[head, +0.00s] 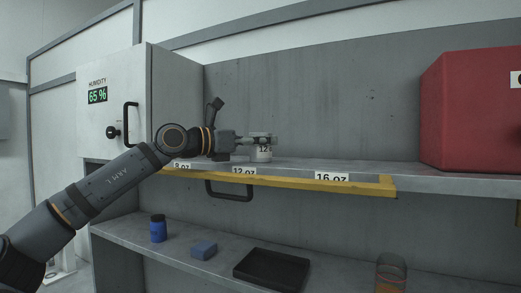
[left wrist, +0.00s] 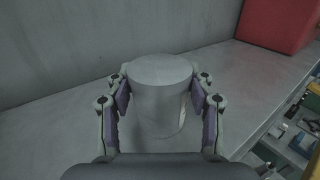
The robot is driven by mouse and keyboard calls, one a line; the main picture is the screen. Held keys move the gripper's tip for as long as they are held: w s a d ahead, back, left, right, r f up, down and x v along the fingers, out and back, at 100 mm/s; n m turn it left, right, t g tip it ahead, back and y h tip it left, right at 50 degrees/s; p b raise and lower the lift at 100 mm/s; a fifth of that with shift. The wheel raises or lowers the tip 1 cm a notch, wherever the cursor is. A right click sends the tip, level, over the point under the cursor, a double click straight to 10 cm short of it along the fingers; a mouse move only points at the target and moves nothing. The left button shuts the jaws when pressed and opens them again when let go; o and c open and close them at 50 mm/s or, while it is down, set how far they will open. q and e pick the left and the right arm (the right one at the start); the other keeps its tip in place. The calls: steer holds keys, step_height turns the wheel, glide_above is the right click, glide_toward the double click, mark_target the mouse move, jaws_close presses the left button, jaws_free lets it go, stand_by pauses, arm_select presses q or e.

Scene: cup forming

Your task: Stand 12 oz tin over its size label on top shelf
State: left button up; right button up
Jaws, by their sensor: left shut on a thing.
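The white tin (head: 262,154), with dark print reading "12" on its side, is upright at the top shelf (head: 310,166). It stands behind the 12 oz label (head: 244,171) and a little to its right. My left gripper (head: 262,138) is shut on the tin, with its fingers on either side. In the left wrist view the tin (left wrist: 160,95) fills the space between the fingers. Whether its base touches the shelf is hard to tell. The 8 oz label (head: 181,167) is partly covered by my arm, and the 16 oz label (head: 331,177) is clear. My right gripper is not in view.
A red box (head: 465,110) stands at the right of the top shelf. A grey cabinet (head: 120,105) with a humidity display is at the left. The shelf between tin and red box is bare.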

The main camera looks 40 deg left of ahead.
arm_select(q)
steer(key=shift+s+r, duration=0.1)
steer(key=shift+s, duration=0.15)
steer(key=shift+a, duration=0.1)
steer(key=o, duration=1.3)
steer(key=shift+w, duration=0.1)
steer(key=shift+c, duration=0.2)
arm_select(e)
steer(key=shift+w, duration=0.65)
